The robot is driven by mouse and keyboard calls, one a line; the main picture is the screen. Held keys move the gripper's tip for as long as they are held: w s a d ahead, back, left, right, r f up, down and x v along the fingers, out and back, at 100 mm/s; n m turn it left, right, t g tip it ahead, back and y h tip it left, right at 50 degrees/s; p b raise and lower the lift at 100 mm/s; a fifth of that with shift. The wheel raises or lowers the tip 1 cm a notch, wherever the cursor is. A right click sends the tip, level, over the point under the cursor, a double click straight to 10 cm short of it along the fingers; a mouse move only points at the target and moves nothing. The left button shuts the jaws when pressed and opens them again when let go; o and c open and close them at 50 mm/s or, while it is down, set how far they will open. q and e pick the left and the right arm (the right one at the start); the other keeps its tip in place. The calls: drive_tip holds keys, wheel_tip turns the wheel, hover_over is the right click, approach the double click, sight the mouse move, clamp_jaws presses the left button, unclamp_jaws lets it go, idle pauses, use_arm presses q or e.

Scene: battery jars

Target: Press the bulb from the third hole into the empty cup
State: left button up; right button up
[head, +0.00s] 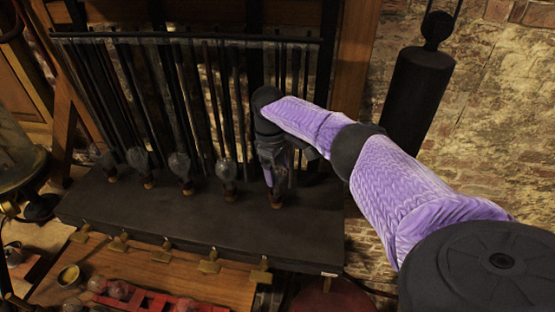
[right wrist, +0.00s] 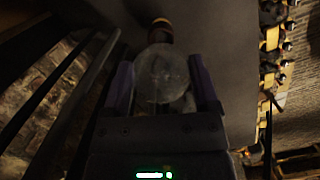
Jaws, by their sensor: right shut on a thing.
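My right gripper (head: 275,184) is shut on a clear glass bulb (right wrist: 162,75), near the right part of a dark shelf. In the right wrist view my right gripper (right wrist: 163,95) has one finger on each side of the glass. The bulb's base points away from the wrist, toward an orange-brown cup (head: 276,201) on the shelf. I cannot tell how deep the base sits in that cup. A red rack (head: 155,302) with round bulbs shows at the bottom left, partly cut off; its third hole cannot be made out. My left gripper is not in view.
Several bulbs, among them one (head: 226,172), stand in cups along the dark shelf (head: 200,222), left of my gripper. Dark vertical rods rise behind them. Brass clips (head: 210,262) line the front. A small brass cup (head: 69,275) stands at lower left. The shelf's front strip is clear.

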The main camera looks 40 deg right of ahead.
drive_tip(key=shift+f, duration=0.45)
idle(0.4)
